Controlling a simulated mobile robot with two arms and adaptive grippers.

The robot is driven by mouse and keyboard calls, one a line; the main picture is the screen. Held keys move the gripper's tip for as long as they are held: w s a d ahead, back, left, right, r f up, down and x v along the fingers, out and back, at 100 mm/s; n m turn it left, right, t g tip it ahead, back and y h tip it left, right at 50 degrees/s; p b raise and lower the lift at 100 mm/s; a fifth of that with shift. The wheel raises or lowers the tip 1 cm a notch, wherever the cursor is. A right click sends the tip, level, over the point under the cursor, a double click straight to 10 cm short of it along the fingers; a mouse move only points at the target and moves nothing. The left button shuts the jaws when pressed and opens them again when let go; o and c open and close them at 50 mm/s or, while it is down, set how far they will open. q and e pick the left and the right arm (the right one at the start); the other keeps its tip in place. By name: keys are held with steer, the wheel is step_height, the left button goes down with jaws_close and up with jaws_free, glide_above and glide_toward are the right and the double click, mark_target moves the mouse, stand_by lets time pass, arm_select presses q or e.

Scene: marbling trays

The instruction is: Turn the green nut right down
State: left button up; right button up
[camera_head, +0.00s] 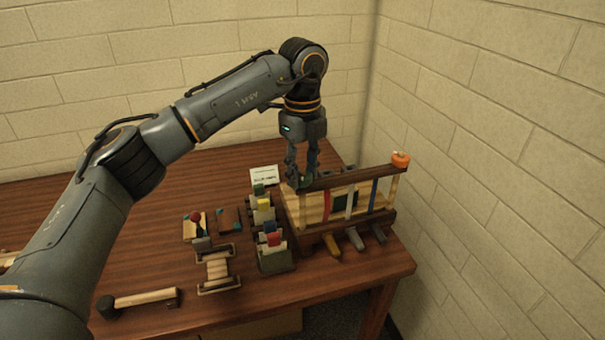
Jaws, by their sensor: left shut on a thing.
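My left gripper (301,178) points straight down at the left end of a wooden frame (345,178). Its fingers are shut on the green nut (305,182), which shows only in part between them. The nut sits at the frame's top left corner, by the dark upper bar. How far down it sits on its post I cannot tell. An orange nut (400,159) sits on the post at the frame's right end. My right gripper is not in view.
A rack with coloured pieces (276,262) stands left of the frame. A small wooden roller stand (218,270), small blocks (195,226) and a mallet-like tool (139,300) lie further left. A white card (264,175) stands behind. Brick walls close the back and right. Bare table lies at the left.

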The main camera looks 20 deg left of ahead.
arm_select(q)
steer(key=shift+w+r+n+b, duration=0.15)
steer(key=shift+n+b, duration=0.35)
steer(key=shift+n, duration=1.2)
steer(key=shift+r, duration=0.15)
steer(key=o, duration=1.2)
steer(key=shift+c, duration=0.2)
step_height(320, 180, up, 12)
